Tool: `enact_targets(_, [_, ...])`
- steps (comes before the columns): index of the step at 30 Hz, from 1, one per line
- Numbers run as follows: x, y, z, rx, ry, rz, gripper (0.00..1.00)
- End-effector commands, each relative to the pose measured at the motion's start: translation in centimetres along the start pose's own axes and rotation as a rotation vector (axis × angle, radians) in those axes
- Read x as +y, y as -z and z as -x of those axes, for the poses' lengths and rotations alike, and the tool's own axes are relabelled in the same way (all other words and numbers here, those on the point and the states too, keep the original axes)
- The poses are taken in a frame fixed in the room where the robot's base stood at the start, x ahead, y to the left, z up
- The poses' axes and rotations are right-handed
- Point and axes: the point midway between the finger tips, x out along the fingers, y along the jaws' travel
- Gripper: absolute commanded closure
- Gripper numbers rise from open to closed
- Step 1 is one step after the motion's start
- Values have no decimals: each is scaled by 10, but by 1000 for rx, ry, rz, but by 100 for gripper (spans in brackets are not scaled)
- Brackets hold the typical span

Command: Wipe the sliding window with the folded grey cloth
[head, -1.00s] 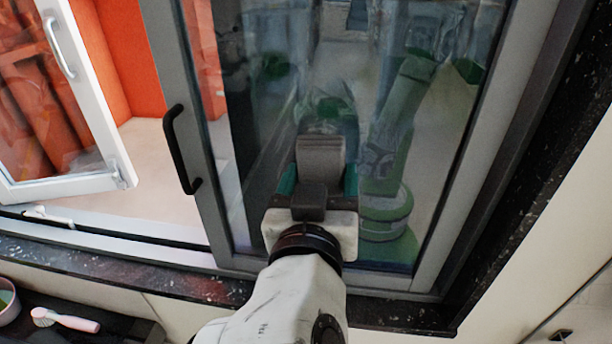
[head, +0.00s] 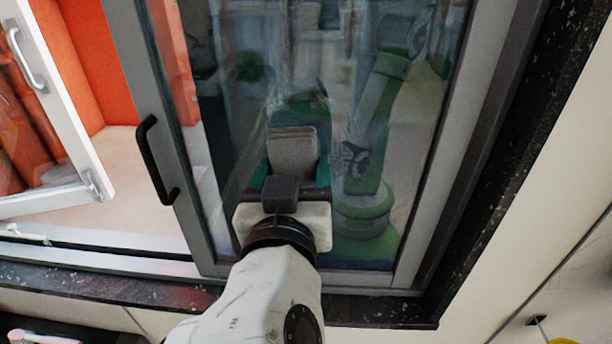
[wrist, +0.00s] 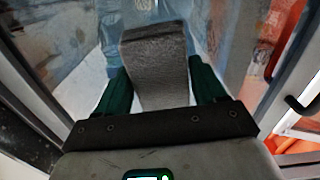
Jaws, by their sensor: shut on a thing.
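The sliding window (head: 415,130) fills the middle of the head view, with a grey frame and a black handle (head: 158,165) at its left side. Its glass shows reflections and some pale marks, hard to tell apart. My gripper (head: 294,170) is in front of the lower part of the pane, shut on the folded grey cloth (head: 293,148). The cloth stands out beyond the green fingers towards the glass. In the wrist view my gripper (wrist: 160,82) holds the cloth (wrist: 155,50) upright between both fingers. Whether the cloth touches the glass is hard to tell.
A white-framed casement (head: 62,110) stands open at the left before an orange wall (head: 105,65). A dark speckled sill (head: 110,285) runs below the window. A pink-handled brush (head: 40,338) lies at the lower left edge. A yellow thing (head: 563,341) shows at the lower right.

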Motion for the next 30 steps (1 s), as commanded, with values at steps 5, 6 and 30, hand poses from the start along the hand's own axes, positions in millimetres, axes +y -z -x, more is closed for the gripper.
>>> enact_targets(5, [-16,0,1,0,1,1,54])
enact_targets(6, [-18,1,1,1,1,1,54])
enact_targets(30, [-3,19,-2,0,-5,0,54])
